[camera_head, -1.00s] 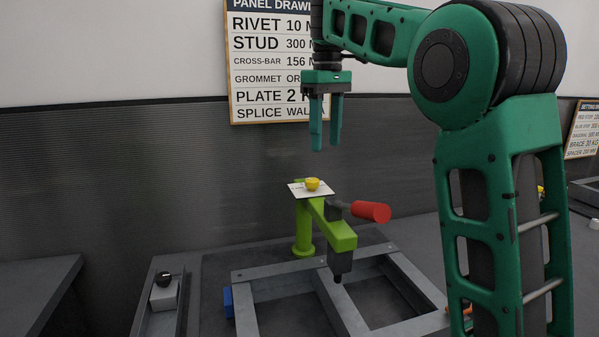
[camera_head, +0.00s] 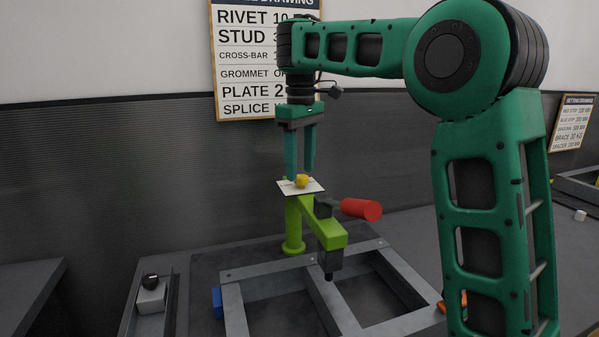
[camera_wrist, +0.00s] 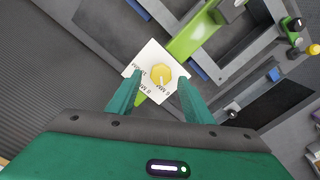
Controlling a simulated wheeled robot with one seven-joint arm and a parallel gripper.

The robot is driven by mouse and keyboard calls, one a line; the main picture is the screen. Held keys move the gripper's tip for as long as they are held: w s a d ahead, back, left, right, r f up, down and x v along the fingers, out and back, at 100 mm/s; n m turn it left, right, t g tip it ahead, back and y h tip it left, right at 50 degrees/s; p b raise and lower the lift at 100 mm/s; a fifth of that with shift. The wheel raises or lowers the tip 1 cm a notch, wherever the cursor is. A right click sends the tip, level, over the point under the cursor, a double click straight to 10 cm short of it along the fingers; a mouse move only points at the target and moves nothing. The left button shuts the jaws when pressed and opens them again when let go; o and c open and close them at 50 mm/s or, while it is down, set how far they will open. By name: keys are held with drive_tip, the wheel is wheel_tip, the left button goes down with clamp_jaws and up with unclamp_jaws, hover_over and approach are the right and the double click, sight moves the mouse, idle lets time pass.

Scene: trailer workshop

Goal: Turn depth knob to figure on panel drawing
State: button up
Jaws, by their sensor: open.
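The yellow depth knob (camera_head: 302,181) sits on a white dial plate (camera_head: 286,187) on top of the green tool. In the wrist view the knob (camera_wrist: 161,74) carries a pale pointer mark, and the plate (camera_wrist: 150,54) has printed MM figures, partly readable. My gripper (camera_head: 301,172) points down with its fingers open, tips just above the plate. In the wrist view the fingers (camera_wrist: 160,88) stand on either side of the knob, apart from it as far as I can tell. The panel drawing (camera_head: 240,75) lists RIVET, STUD, PLATE and more; my arm hides most of its figures.
The green tool (camera_head: 330,232) has a red handle (camera_head: 360,209) and stands by a grey metal frame (camera_head: 240,305). A tray with a black-knobbed grey block (camera_head: 151,296) is at left. Another sign (camera_head: 573,122) hangs at right.

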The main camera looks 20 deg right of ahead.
drive_tip(key=shift+f, duration=0.75)
drive_tip(key=shift+c, duration=0.5)
drive_tip(key=c, duration=1)
drive_tip(key=shift+o, duration=0.2)
